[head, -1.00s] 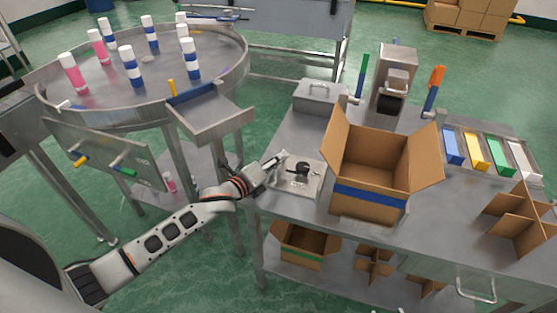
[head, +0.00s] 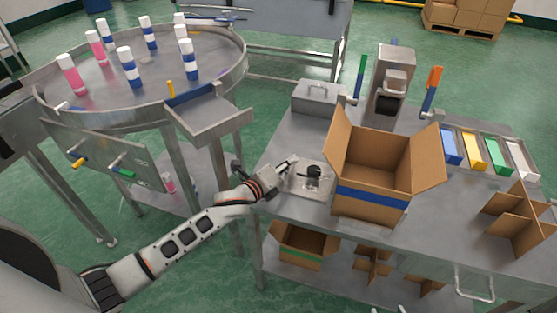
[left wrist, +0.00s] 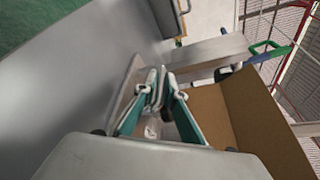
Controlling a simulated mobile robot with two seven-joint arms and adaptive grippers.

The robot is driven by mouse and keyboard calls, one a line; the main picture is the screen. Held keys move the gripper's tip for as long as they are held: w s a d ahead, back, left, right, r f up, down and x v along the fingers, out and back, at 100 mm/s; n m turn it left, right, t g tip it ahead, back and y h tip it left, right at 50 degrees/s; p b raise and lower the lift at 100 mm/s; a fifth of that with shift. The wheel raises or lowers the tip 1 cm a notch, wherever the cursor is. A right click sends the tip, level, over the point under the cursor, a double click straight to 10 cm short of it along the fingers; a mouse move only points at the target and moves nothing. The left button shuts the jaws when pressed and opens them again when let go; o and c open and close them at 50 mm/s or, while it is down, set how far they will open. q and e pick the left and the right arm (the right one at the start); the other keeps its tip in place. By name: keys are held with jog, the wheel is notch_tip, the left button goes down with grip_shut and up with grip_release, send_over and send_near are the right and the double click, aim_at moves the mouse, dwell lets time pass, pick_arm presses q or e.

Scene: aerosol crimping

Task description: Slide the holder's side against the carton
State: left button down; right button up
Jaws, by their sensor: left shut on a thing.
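The holder (head: 307,190), a flat metal plate with a black round part on top, lies on the steel table just left of the carton. The open carton (head: 370,205) is brown with a blue band; it also shows at the right of the left wrist view (left wrist: 262,118). My left gripper (head: 290,163) is at the holder's left side, shut on it. Its teal-sided fingers (left wrist: 158,92) are close together in the left wrist view, and the grip itself is partly hidden. The holder's right edge is very near the carton's left side; I cannot tell whether they touch. My right gripper is not in view.
A grey metal box (head: 318,97) and a press-like machine (head: 393,85) stand behind the carton. Coloured bins (head: 475,152) and a cardboard divider (head: 520,222) are to its right. A round table (head: 235,75) with several bottles stands left, across a gap.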

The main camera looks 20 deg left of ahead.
pick_arm(q)
jog(key=shift+d+f, duration=0.1)
jog(key=shift+d, duration=0.5)
jog(key=c, duration=2.1)
grip_release()
jog(key=shift+s, duration=0.1)
jog(key=shift+c, duration=0.2)
jog(key=shift+a, duration=0.1)
jog(key=v, duration=1.2)
